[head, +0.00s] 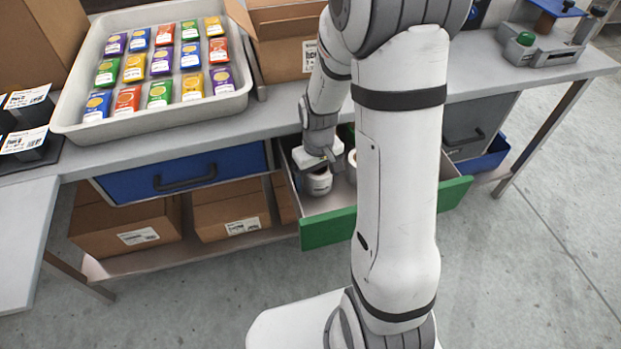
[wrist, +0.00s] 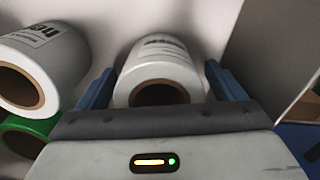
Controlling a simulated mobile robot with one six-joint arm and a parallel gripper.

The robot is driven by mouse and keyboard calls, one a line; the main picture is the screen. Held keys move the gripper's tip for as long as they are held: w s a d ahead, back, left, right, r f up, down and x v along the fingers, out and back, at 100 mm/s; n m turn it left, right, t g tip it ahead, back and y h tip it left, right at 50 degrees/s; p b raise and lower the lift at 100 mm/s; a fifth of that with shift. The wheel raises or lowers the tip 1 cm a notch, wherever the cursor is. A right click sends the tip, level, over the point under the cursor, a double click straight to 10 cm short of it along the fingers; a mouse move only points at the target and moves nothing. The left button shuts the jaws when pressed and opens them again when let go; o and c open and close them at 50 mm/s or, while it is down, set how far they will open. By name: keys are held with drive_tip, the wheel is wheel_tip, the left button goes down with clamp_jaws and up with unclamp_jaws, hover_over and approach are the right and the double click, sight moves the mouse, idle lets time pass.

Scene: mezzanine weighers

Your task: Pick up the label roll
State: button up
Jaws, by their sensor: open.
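A white label roll (wrist: 165,58) with a brown core and dark print lies between the two blue fingers of my gripper (wrist: 160,82) in the wrist view. The fingers are open, one on each side of the roll; I cannot tell if either touches it. In the head view my gripper (head: 319,164) reaches down into an open green-fronted drawer (head: 326,231), over the roll (head: 318,185). A second white roll (wrist: 48,58) lies to the left in the wrist view, with a green-sided roll (wrist: 40,128) below it.
The drawer's grey wall (wrist: 268,50) rises to the right in the wrist view. Above the drawer, the workbench (head: 275,118) carries a grey tray (head: 150,118) of colourful packets and an open cardboard box (head: 283,45). A closed blue drawer (head: 185,172) is to the left.

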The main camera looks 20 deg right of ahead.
drive_tip(key=shift+c, duration=0.3)
drive_tip(key=c, duration=1.1)
drive_tip(key=shift+r, duration=0.15)
